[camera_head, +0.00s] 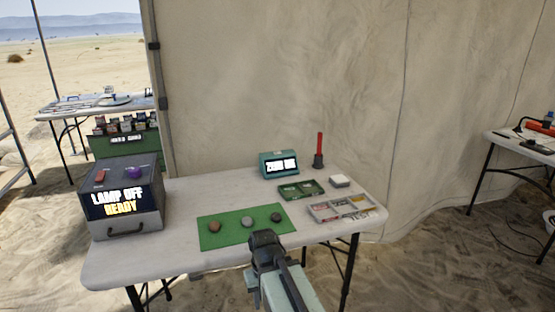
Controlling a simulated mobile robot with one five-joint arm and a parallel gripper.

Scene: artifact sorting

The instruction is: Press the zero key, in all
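A teal device (279,163) with a lit white display stands at the back of the white folding table (190,190). Its display text is small and hard to read, perhaps starting with "ZERO". No separate zero key can be made out on it. My gripper (266,238) is dark and sits at the front edge of the green mat, in front of the teal device and well apart from it. Its fingers are too small and turned away to show whether they are open or shut.
Three stones lie on the green mat (208,237). A box (125,202) reading "LAMP OFF READY" stands at left. A green tray (300,189), a compartment tray (316,214), a white block (340,181) and a red upright rod (320,146) are at right.

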